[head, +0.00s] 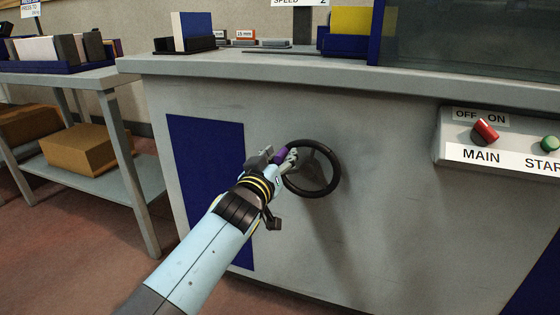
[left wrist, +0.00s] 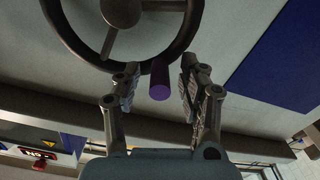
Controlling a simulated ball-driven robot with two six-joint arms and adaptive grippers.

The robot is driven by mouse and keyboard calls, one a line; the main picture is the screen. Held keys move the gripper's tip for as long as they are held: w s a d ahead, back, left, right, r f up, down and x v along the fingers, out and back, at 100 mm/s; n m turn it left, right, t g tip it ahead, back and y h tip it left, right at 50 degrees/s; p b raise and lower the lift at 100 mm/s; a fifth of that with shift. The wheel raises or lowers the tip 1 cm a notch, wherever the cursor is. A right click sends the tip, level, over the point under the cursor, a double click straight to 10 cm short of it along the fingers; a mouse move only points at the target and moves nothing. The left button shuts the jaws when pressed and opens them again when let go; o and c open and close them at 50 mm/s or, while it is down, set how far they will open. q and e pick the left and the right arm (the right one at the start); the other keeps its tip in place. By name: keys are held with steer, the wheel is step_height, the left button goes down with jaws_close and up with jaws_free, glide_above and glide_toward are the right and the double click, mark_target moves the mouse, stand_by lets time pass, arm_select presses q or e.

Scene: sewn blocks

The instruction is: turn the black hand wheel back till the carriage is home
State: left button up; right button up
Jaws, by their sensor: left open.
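The black hand wheel (head: 336,172) is mounted on the front of the grey machine cabinet (head: 400,215). Its dark rim (left wrist: 188,40) and spokes also show in the left wrist view. A purple handle (head: 280,155) stands out from the rim, at the wheel's upper left in the head view. My left gripper (head: 285,160) is at that side of the wheel. In the left wrist view its fingers are open, one on each side of the purple handle (left wrist: 159,80), with visible gaps. I cannot make out the carriage. My right gripper is out of view.
A panel with a red MAIN switch (head: 485,132) and a green button (head: 549,144) juts out at the right. The worktop edge (head: 300,70) overhangs the wheel. A side table (head: 60,78) with cardboard boxes (head: 78,150) below stands at the left.

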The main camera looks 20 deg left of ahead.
arm_select(q)
jaws_close()
stand_by(0.3)
steer(key=shift+a, duration=0.1)
